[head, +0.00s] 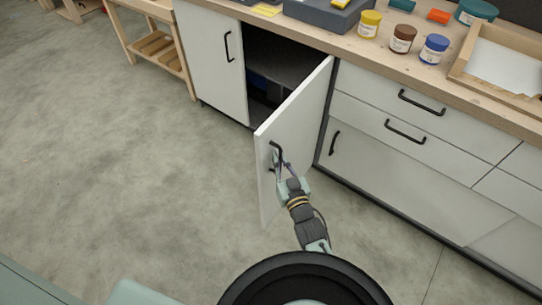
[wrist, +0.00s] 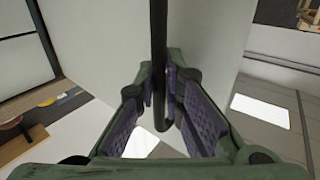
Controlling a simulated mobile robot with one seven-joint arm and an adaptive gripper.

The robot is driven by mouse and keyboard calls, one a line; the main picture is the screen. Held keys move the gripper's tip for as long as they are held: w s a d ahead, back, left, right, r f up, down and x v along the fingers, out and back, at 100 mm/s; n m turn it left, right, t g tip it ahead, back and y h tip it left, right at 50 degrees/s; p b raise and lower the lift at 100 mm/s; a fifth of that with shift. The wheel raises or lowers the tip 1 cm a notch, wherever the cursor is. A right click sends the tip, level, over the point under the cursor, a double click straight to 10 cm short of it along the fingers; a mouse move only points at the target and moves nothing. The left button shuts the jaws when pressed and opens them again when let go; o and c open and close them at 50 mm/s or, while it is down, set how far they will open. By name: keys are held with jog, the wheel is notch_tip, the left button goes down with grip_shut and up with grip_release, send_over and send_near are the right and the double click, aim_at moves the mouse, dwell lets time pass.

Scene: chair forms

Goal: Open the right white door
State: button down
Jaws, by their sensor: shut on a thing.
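The right white door (head: 298,128) stands swung out from the cabinet, well open, with its outer face toward the drawers on the right. Its black handle (head: 276,150) is near the free edge. My gripper (head: 279,163) is at this handle. In the wrist view my gripper (wrist: 164,100) has its purple-padded fingers on both sides of the black handle bar (wrist: 158,60), closed on it. The door panel (wrist: 205,40) fills the area behind the bar there. The left white door (head: 212,55) is shut, with its own black handle.
The dark cabinet inside (head: 285,60) shows between the doors, with something blue in it. White drawers (head: 400,110) stand right of the open door. Paint jars (head: 403,39) and a wooden tray (head: 470,75) sit on the worktop. The grey floor (head: 130,190) at left is clear.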

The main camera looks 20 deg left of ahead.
jog(key=shift+s+d+f+n+g+y, duration=0.1)
jog(key=shift+d+f+n+g+y, duration=0.05)
jog(key=shift+d+n+g+y, duration=0.15)
jog(key=shift+s+d+f+n+g+y, duration=0.1)
jog(key=shift+d+f+g, duration=0.1)
jog(key=shift+d, duration=0.2)
jog(key=shift+w+r, duration=0.1)
jog(key=shift+r, duration=0.05)
jog(key=c, duration=1.7)
grip_release()
jog(key=shift+d+r, duration=0.1)
jog(key=shift+r, duration=0.1)
jog(key=v, duration=1.2)
jog(key=shift+f, duration=0.1)
